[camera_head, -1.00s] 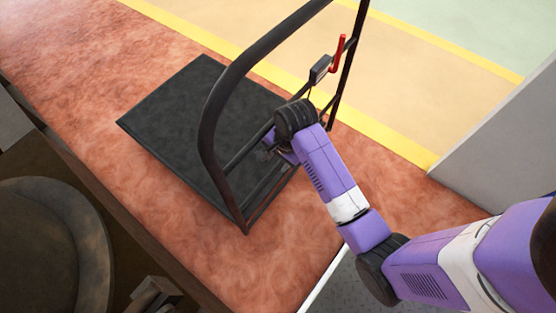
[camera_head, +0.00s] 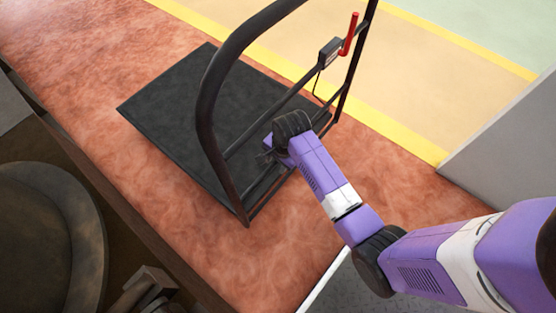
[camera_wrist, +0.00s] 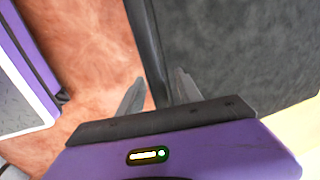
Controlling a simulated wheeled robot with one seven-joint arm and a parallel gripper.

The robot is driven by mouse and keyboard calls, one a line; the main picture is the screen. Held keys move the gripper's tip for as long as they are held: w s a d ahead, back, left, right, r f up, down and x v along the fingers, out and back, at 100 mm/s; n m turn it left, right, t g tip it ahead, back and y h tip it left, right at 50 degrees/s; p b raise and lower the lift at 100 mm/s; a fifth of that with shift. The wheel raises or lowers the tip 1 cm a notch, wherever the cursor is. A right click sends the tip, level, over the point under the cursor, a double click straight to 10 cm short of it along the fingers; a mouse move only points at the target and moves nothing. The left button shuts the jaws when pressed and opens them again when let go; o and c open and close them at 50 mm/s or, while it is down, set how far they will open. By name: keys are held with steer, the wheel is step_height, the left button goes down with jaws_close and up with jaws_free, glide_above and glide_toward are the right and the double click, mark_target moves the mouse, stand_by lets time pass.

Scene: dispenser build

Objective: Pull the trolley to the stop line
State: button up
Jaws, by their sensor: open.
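The trolley is a flat black platform (camera_head: 180,105) with a tall dark tubular handle frame (camera_head: 207,100) at its near right end. A red lever (camera_head: 349,34) on a small grey box sits on the frame's far upright. My gripper (camera_head: 266,157) is at the handle end, low among the frame's bars, partly hidden by my wrist. In the wrist view my gripper (camera_wrist: 158,88) is open, with a dark trolley bar (camera_wrist: 150,50) running between its two fingers. I cannot tell whether the fingers touch the bar. I cannot pick out a stop line for certain.
The trolley stands on a reddish mottled floor (camera_head: 290,250). A yellow stripe (camera_head: 400,135) borders it on the far side. A grey panel (camera_head: 510,140) stands at right. A dark ledge (camera_head: 120,215) and a round dark object (camera_head: 45,240) lie at lower left.

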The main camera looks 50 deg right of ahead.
steer(key=shift+f, duration=0.3)
steer(key=shift+c, duration=0.3)
jaws_close()
stand_by(1.0)
